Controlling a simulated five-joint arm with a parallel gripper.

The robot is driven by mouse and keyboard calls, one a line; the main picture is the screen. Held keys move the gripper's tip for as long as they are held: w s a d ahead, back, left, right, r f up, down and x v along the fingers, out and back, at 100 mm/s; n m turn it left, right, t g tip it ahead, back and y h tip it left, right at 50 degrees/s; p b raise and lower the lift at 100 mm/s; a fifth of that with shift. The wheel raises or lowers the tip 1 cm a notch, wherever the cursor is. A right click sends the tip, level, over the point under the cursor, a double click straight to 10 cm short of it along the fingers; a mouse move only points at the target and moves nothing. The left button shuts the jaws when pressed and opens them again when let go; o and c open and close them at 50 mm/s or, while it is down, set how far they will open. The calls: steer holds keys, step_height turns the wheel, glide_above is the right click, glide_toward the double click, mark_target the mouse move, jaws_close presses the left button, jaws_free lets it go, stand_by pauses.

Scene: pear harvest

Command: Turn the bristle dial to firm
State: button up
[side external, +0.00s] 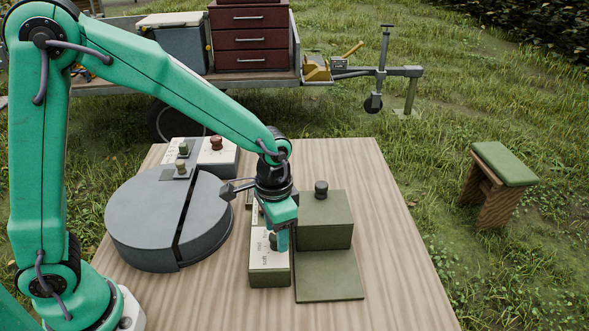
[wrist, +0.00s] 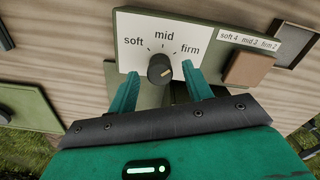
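The bristle dial (wrist: 160,66) is a dark round knob on a pale panel marked soft, mid and firm from left to right. A small pale mark shows on the knob, but I cannot tell for sure which word it points at. The panel (side external: 268,262) also shows in the side external view, with the knob partly hidden by my gripper. My gripper (wrist: 160,74) is open, with one green finger on each side of the knob. I cannot tell whether either finger touches it. In the side view my gripper (side external: 281,237) points down over the panel.
A label reading "soft 4 mid 3 firm 2" (wrist: 249,38) and a brown square block (wrist: 248,68) lie right of the dial. A green box with a dark knob (side external: 325,222) stands close beside my gripper. A grey round unit (side external: 150,222) is left. The table's right side is clear.

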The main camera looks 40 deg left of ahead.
mark_target(272, 234)
steer(key=shift+r, duration=3.9)
steer(key=s+a+r+n+t, duration=0.4)
steer(key=s+a+r, duration=0.5)
steer(key=s+a, duration=0.3)
steer(key=shift+s+a+n+t, duration=0.3)
steer(key=shift+s+a+t, duration=0.1)
steer(key=shift+s+t, duration=0.4)
